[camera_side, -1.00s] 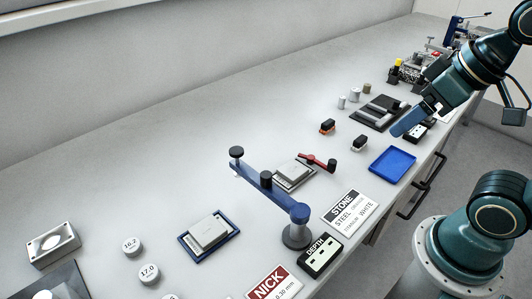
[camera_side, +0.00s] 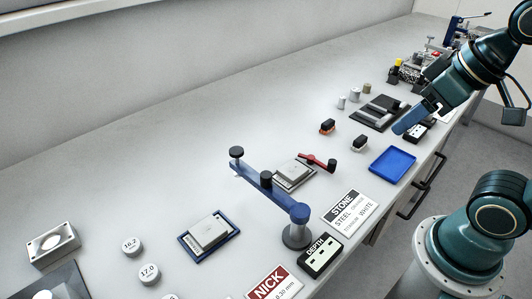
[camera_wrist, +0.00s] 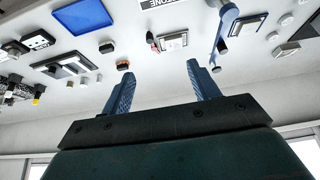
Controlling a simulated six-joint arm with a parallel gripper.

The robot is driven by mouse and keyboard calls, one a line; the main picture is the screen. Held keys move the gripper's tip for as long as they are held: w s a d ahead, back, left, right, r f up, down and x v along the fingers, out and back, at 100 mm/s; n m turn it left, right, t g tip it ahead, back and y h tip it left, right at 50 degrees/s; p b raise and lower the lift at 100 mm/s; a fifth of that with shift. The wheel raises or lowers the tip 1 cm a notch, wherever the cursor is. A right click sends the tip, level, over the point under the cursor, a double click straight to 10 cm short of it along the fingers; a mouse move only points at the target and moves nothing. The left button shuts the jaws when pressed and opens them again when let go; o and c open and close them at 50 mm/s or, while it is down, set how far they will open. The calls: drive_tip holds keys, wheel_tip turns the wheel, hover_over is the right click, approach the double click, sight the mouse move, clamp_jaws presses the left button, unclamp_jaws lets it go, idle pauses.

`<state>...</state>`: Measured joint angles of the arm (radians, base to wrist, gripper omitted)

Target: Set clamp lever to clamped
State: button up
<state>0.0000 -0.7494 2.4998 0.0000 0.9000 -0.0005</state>
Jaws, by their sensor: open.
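A short red lever (camera_side: 317,161) with dark ends lies beside a pale block on a framed plate (camera_side: 294,174) mid-bench in the side view. It looks like the clamp lever, but I cannot be sure. The red lever also shows at the top of the wrist view (camera_wrist: 152,40), with the plate (camera_wrist: 173,40) to its right. My gripper (camera_wrist: 160,72) is open, with two blue fingers apart and nothing between them. In the side view my gripper (camera_side: 410,119) hangs over the bench's right part, beyond the blue tray and well away from the red lever.
A blue swing arm (camera_side: 270,187) on a post stands left of the red lever. A blue tray (camera_side: 392,163), orange-and-black block (camera_side: 327,126) and dark rack (camera_side: 380,113) lie nearer my gripper. A blue device with a handle (camera_side: 458,27) stands at the far end. The bench's back strip is clear.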

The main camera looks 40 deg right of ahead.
drive_tip(key=shift+w, duration=0.1)
drive_tip(key=c, duration=0.3)
drive_tip(key=n+g, duration=0.6)
hover_over(333, 161)
wheel_tip(333, 161, down, 9)
drive_tip(key=shift+f, duration=0.15)
drive_tip(key=shift+f, duration=0.15)
drive_tip(key=shift+f, duration=6.75)
clamp_jaws()
